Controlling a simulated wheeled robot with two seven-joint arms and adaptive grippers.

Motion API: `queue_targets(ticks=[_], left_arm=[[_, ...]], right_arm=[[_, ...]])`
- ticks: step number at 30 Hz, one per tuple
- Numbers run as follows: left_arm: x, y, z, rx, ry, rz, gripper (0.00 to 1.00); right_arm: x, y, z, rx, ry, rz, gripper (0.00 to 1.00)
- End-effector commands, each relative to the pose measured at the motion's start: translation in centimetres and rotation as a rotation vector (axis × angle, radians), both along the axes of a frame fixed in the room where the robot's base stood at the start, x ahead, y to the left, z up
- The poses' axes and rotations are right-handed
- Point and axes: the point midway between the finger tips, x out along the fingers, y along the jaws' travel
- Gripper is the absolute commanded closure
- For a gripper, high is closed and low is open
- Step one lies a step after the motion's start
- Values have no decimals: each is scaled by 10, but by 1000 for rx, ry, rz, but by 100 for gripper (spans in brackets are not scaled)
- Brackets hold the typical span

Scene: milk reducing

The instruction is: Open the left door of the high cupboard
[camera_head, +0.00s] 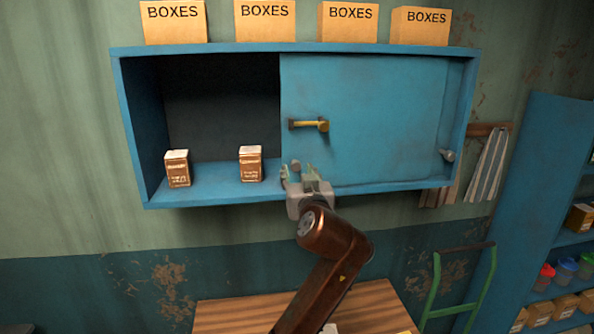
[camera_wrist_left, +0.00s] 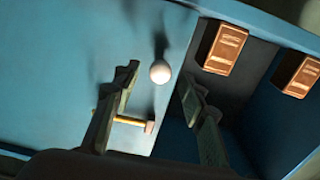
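The high blue cupboard (camera_head: 380,47) hangs on the wall. Its left half is open. A blue door panel (camera_head: 375,95) covers the right half, with a yellow handle (camera_head: 310,125) near its left edge. The handle also shows in the left wrist view (camera_wrist_left: 130,120). My left gripper (camera_head: 298,168) is below the handle, by the panel's lower left corner, with its fingers apart. In the left wrist view, nothing shows held between the fingers (camera_wrist_left: 160,105). A round pale knob-like thing (camera_wrist_left: 160,72) shows beyond them. My right gripper is not in view.
Two small brown cartons (camera_head: 178,168) (camera_head: 250,163) stand on the open left shelf. Several boxes (camera_head: 265,22) stand on top of the cupboard. A grey knob (camera_head: 447,155) is at the cupboard's right. A wooden table (camera_head: 235,316) is below, and a blue shelf unit (camera_head: 545,190) stands at the right.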

Motion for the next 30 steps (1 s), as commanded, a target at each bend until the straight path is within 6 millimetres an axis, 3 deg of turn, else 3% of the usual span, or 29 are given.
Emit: queue_targets(ticks=[9, 15, 30], left_arm=[[-65, -14, 0, -3, -1, -4, 61], [-92, -17, 0, -1, 0, -1, 61], [-97, -16, -5, 0, 8, 1, 61]], right_arm=[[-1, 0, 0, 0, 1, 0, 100], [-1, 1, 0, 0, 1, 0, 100], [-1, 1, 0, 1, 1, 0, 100]])
